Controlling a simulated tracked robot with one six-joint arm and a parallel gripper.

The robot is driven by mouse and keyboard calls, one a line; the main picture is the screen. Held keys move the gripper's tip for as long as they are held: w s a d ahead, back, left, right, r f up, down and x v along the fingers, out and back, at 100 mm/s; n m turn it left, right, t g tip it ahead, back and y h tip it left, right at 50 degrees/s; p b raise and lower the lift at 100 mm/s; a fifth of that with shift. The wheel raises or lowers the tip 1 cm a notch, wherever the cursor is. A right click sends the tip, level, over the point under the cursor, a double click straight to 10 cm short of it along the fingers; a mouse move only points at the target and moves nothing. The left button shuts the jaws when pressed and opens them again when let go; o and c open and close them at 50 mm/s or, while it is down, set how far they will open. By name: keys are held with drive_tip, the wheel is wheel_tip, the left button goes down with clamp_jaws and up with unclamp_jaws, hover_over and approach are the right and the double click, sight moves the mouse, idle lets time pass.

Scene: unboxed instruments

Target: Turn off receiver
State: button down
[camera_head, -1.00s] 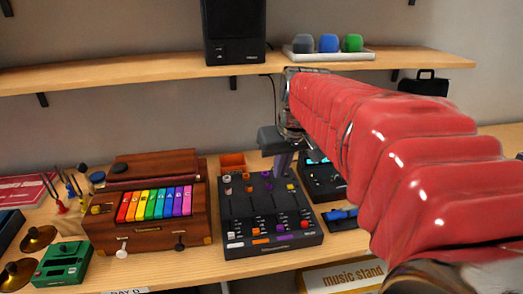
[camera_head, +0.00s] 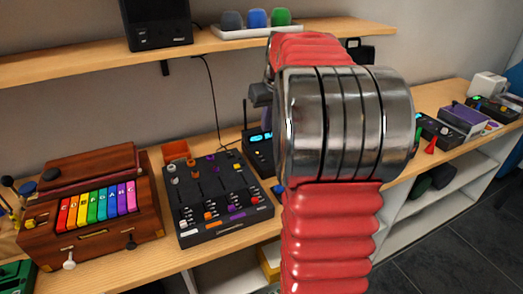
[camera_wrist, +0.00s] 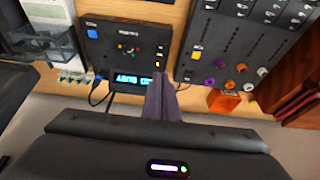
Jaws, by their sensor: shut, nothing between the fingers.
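A black device with a lit cyan display, which looks like the receiver (camera_wrist: 112,42), sits on the wooden table in the wrist view. It has a blue square button and small coloured buttons, with a yellow one near its display-side corner. My gripper (camera_wrist: 161,78) is shut and empty, its dark fingers pointing toward that corner of the device. I cannot tell whether they touch it. In the head view the receiver (camera_head: 258,140) stands right of the black mixer (camera_head: 215,205), partly hidden by my arm. The fingers are not clear there.
The mixer lies close beside the receiver. An orange box (camera_head: 176,151) stands behind the mixer. A wooden instrument with rainbow keys (camera_head: 95,208) is at left. A shelf (camera_head: 90,62) runs above, with a black speaker (camera_head: 156,22). More devices stand at far right.

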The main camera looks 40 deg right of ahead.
sight(260, 157)
drive_tip(key=x, duration=1.4)
drive_tip(key=shift+s+a+f, duration=0.15)
drive_tip(key=shift+s+a, duration=0.05)
drive_tip(key=shift+s, duration=0.1)
